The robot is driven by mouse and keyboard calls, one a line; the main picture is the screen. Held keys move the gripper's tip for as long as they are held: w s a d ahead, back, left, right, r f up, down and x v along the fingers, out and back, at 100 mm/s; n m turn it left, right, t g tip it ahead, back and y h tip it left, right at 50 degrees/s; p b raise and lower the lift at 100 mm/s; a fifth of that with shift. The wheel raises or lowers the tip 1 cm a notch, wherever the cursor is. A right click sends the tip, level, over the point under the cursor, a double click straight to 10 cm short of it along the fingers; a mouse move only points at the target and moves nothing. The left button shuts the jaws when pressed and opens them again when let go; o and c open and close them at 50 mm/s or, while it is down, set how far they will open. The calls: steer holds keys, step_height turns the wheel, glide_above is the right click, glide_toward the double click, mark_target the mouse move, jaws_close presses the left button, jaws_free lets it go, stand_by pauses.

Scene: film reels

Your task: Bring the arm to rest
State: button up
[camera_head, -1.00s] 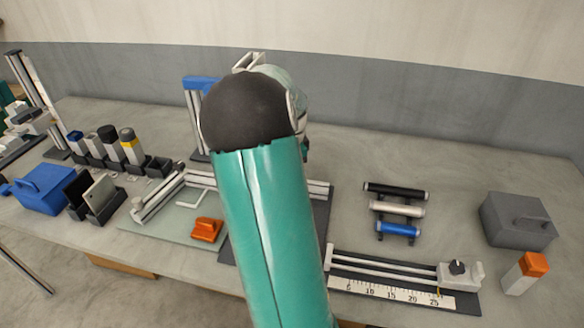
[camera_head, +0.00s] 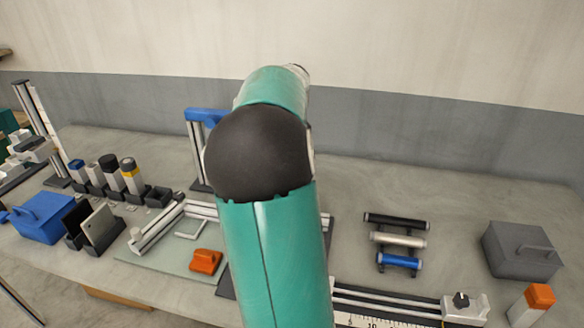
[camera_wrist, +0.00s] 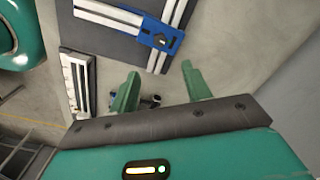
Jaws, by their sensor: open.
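My arm rises in the middle of the head view, a teal link with a black rounded joint and another teal link beyond it. My gripper is hidden behind the arm in the head view. In the wrist view my gripper (camera_wrist: 160,95) shows two green fingers apart, with nothing held between them. Below it in the wrist view is the bench, with a blue clamp-like part (camera_wrist: 162,38) on a dark base beyond the fingers. A small dark and pale item (camera_wrist: 150,100) shows between the fingers, too small to name, apparently on the surface below.
The bench (camera_head: 440,185) holds a blue box (camera_head: 42,217), an orange block (camera_head: 206,261), a rack of black, white and blue rollers (camera_head: 397,239), a grey box (camera_head: 520,250) and an orange-capped block (camera_head: 532,304). A blue-topped stand (camera_head: 205,115) is behind my arm. Bench space at back right is clear.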

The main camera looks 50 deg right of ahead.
stand_by(0.5)
steer(key=w+a+r+n+t, duration=0.15)
steer(key=a+n, duration=0.45)
steer(key=a, duration=0.6)
steer(key=a+r+n+t, duration=0.2)
steer(key=a+n, duration=0.4)
steer(key=a, duration=0.5)
steer(key=s+a+f+n+t, duration=0.1)
steer(key=s+a+n, duration=0.3)
steer(key=a, duration=0.5)
steer(key=s+a+f+n+t, duration=0.1)
steer(key=s+a+f+n, duration=0.1)
steer(key=s+a+n, duration=0.3)
steer(key=a+n, duration=0.4)
steer(key=shift+a, duration=0.4)
